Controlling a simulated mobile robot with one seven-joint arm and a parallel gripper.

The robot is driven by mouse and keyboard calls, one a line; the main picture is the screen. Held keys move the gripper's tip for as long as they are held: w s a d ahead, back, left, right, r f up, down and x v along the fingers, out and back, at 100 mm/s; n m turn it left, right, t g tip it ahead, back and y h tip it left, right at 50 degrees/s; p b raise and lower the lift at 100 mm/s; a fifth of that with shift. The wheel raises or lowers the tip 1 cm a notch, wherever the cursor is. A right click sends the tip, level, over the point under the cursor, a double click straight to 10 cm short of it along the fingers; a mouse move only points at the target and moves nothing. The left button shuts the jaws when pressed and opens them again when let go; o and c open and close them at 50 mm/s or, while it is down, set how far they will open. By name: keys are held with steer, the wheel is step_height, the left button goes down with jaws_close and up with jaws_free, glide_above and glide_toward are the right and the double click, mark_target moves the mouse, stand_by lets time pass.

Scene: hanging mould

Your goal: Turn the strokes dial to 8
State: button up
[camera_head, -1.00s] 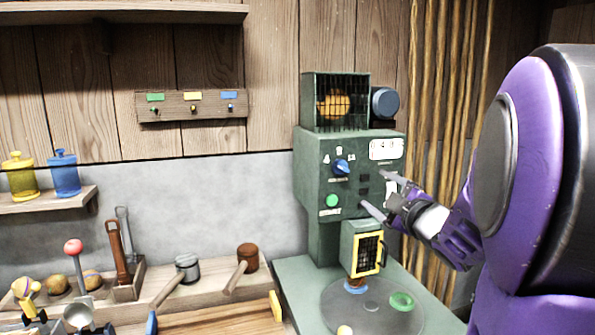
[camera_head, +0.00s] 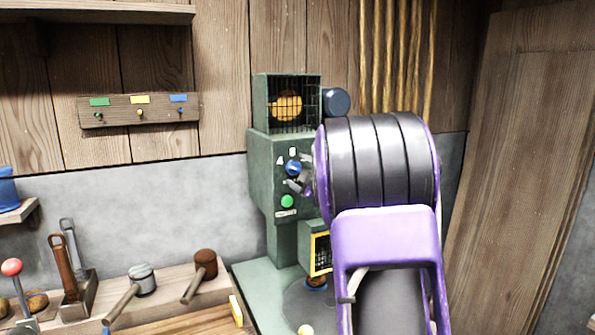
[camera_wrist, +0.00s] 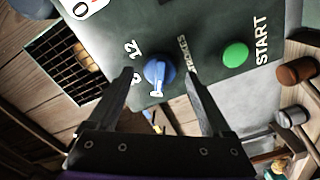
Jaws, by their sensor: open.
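The strokes dial, a blue knob (camera_head: 293,168), sits on the front of the green machine (camera_head: 262,190), with white numbers around it. In the wrist view the dial (camera_wrist: 160,71) lies between my two fingertips, near the numbers 8 and 12 and the word STROKES. A white mark shows at its lower left edge; I cannot tell for sure which number it points to. My gripper (camera_wrist: 157,76) is open, one finger on each side of the dial, and I see no clear contact. In the head view my arm hides much of the panel, and my gripper (camera_head: 299,175) shows only partly.
A green START button (camera_head: 287,201) sits just below the dial, and it shows right of my fingers in the wrist view (camera_wrist: 235,54). A yellow-framed mesh guard (camera_head: 321,254) is lower on the machine.

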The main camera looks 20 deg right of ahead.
steer(key=shift+w, duration=0.25)
jaws_close()
stand_by(0.3)
steer(key=shift+m, duration=0.3)
steer(key=m+p, duration=0.1)
steer(key=m, duration=0.2)
steer(key=m+p, duration=0.2)
steer(key=shift+d+r+m, duration=0.1)
steer(key=shift+r+m, duration=0.1)
steer(key=shift+m, duration=0.2)
steer(key=m+p, duration=0.3)
steer(key=m, duration=0.2)
steer(key=shift+f, duration=0.1)
steer(key=shift+m, duration=0.3)
